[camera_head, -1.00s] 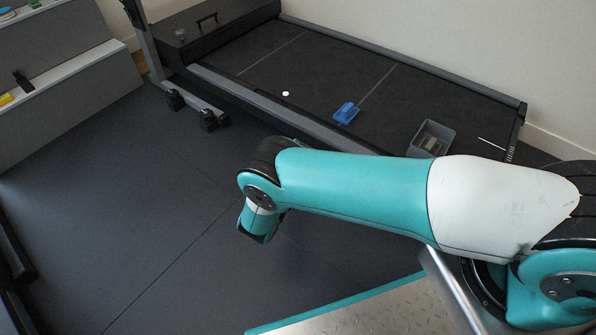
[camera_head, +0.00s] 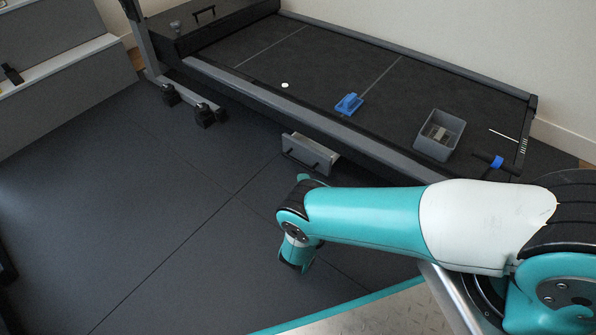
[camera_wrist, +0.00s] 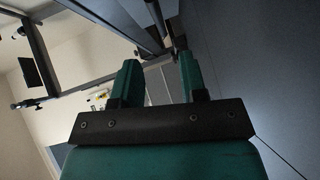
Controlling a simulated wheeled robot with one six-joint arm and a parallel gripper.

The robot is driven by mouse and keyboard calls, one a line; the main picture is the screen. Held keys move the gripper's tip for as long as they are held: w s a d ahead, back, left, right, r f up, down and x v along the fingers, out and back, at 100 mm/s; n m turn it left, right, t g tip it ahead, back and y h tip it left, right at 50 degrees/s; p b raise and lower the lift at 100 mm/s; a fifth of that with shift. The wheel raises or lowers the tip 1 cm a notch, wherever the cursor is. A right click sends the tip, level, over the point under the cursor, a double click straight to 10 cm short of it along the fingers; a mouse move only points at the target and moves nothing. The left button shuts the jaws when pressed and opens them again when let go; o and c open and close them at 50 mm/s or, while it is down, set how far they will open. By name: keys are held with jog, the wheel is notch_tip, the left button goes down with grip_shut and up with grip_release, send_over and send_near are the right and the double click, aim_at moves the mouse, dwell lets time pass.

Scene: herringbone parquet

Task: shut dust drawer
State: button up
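The dust drawer (camera_head: 309,154) is a small grey drawer with a dark handle on its front. It sticks out from the near side of the treadmill, low down, in the head view. My arm's end is in front of it and apart from it, above the dark floor. In the wrist view my gripper (camera_wrist: 156,80) shows two teal fingers held apart with nothing between them. In the head view the fingers are mostly hidden behind the wrist. I cannot make out the drawer in the wrist view.
The treadmill deck (camera_head: 300,70) carries a blue object (camera_head: 349,104), a white disc (camera_head: 285,85), a grey bin (camera_head: 439,135) and a dark bar with a blue band (camera_head: 497,162). The treadmill's upright (camera_head: 146,45) stands at the left. The dark floor (camera_head: 150,220) left of my arm is clear.

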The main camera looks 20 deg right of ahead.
aim_at(298, 163)
jog(key=w+b, duration=0.1)
jog(key=w, duration=0.2)
jog(key=w+d+f+b, duration=0.1)
jog(key=w+b, duration=0.1)
jog(key=w, duration=0.1)
jog(key=w+b, duration=0.2)
jog(key=w, duration=0.1)
jog(key=shift+w+d+f, duration=0.1)
jog(key=shift+d+f, duration=0.1)
jog(key=shift+f, duration=0.1)
jog(key=shift+w+r, duration=0.1)
jog(key=shift+w, duration=0.25)
jog(key=shift+c, duration=0.2)
jog(key=shift+d, duration=0.1)
grip_shut()
